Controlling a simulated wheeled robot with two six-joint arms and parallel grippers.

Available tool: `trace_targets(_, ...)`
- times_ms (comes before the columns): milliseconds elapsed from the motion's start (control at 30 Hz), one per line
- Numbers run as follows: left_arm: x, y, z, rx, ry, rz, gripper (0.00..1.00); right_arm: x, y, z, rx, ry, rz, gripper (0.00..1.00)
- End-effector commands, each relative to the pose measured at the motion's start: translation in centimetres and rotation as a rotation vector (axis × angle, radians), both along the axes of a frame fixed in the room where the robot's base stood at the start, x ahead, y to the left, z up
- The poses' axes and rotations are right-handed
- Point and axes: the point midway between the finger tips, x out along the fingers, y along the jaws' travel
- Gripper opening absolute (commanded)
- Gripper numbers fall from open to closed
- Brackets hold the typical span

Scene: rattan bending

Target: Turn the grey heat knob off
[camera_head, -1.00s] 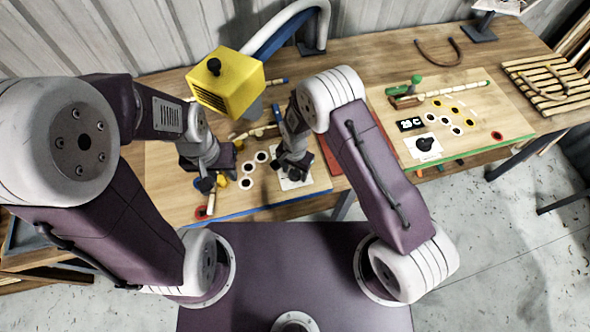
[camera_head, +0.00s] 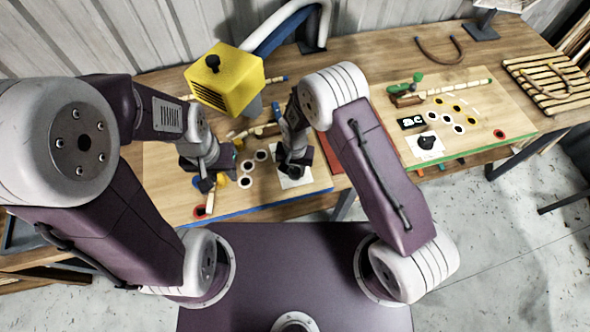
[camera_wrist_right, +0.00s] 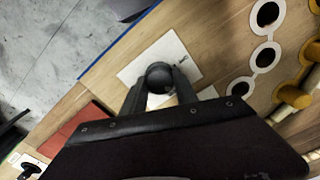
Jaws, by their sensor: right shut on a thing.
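The grey heat knob (camera_wrist_right: 160,75) is a round dark knob on a white square plate (camera_wrist_right: 140,66), seen in the right wrist view. My right gripper (camera_wrist_right: 159,82) is shut on it, with a finger on each side. In the head view my right gripper (camera_head: 292,172) is over the same white plate (camera_head: 296,184) and hides most of the knob. My left gripper (camera_head: 206,184) hangs low over the left board, near the small parts; whether its jaws are open is too small to tell.
A yellow heater-like box (camera_head: 226,78) stands behind my grippers. White rings (camera_head: 246,168) lie between them. On the right board are another dark knob (camera_head: 427,142), a black display (camera_head: 412,122) and several rings. A red panel (camera_wrist_right: 84,124) lies beside the knob's board.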

Motion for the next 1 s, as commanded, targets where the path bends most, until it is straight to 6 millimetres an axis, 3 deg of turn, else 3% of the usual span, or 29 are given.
trace_targets(1000,0.0,0.0,-2.5,0.000,0.000,0.000,0.36,0.1,0.1,0.0,0.001,-0.001,0.942,0.00)
